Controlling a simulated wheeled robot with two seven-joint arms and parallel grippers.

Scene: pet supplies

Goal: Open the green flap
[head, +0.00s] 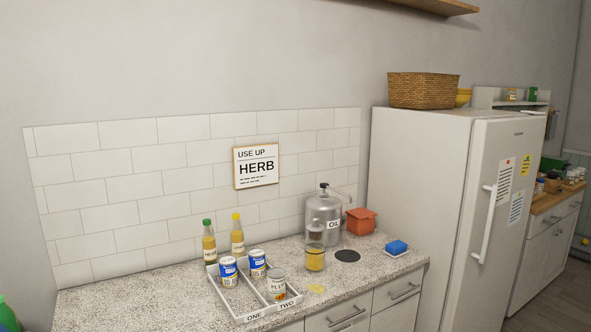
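I cannot make out a green flap for certain in the head view. A dark green panel-like thing (553,164) stands on the far counter at the right, small and partly hidden behind the fridge; I cannot tell whether it is a flap. A bright green object (8,316) is cut off at the bottom left corner. Neither of my grippers is in view.
A speckled counter (130,295) holds a white two-part tray (240,318) with cans, two bottles (209,245), a metal oil can (323,212), a red box (361,221) and a blue sponge-like block (397,247). A white fridge (420,170) stands at the right. Floor (555,300) shows beyond it.

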